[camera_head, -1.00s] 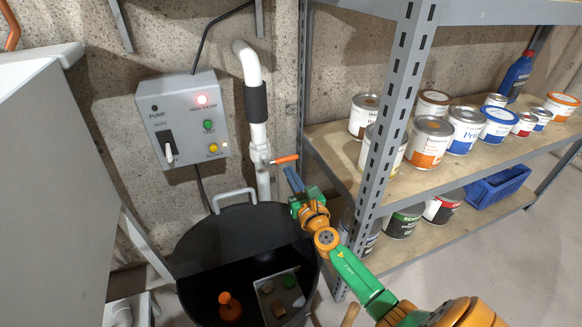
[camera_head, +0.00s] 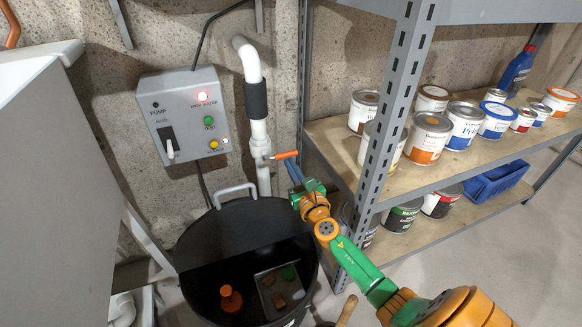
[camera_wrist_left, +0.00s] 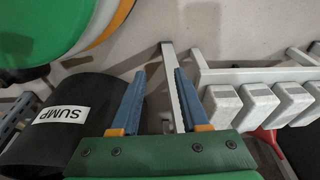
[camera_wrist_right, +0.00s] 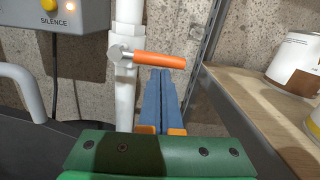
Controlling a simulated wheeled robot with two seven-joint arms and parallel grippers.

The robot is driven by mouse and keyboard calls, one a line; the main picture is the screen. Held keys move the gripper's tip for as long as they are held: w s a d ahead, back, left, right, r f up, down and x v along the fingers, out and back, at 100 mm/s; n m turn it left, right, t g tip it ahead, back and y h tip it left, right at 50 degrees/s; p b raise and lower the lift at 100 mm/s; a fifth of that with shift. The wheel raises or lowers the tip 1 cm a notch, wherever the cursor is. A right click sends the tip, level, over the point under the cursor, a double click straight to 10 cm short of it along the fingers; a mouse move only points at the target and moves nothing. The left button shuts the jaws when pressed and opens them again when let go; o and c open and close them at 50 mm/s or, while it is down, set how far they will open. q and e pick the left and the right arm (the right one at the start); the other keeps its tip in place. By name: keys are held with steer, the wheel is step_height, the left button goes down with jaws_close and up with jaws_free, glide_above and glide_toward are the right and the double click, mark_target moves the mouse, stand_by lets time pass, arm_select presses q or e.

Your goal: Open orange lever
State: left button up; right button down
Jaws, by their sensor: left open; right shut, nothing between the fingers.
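The orange lever (camera_head: 285,155) sticks out to the right from a valve on the white vertical pipe (camera_head: 257,110), lying nearly level across it. In the right wrist view the orange lever (camera_wrist_right: 159,60) is just beyond my fingertips. My right gripper (camera_head: 292,168) is shut and empty, its blue fingers pointing up at the lever from just below. The tips look touching or very near the lever's underside; I cannot tell which. My left gripper (camera_wrist_left: 157,72) is open and empty in the left wrist view; it does not show in the head view.
A grey pump box (camera_head: 186,116) with a lit red light hangs left of the pipe. The black sump basin (camera_head: 215,240) stands below. A metal shelf post (camera_head: 385,140) and paint cans (camera_head: 428,138) are close on the right. The left wrist view shows a white frame (camera_wrist_left: 255,75).

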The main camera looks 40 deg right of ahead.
steer(key=r+n+p, duration=0.2)
steer(key=n, duration=0.1)
steer(key=shift+d, duration=0.15)
arm_select(q)
steer(key=s+a+f+p, duration=0.1)
steer(key=s+a+p, duration=0.5)
steer(key=s+p, duration=0.25)
steer(key=shift+g, duration=0.5)
steer(key=s+r+p, duration=0.1)
steer(key=s+d+r+p, duration=0.2)
steer(key=r, duration=0.1)
steer(key=shift+s+d+p, duration=0.2)
steer(key=shift+d+p, duration=0.05)
steer(key=shift+p, duration=0.1)
arm_select(e)
steer(key=a+r+n, duration=0.3)
steer(key=r+n, duration=0.2)
steer(key=n, duration=0.8)
steer(key=shift+w+a+r+n+g+y, duration=0.25)
steer(key=shift+w+a+n+g+y, duration=0.05)
steer(key=shift+w+n+y, duration=0.1)
arm_select(q)
steer(key=shift+s, duration=0.1)
arm_select(e)
steer(key=shift+a, duration=0.1)
arm_select(q)
steer(key=shift+d, duration=0.4)
arm_select(e)
steer(key=shift+a, duration=0.1)
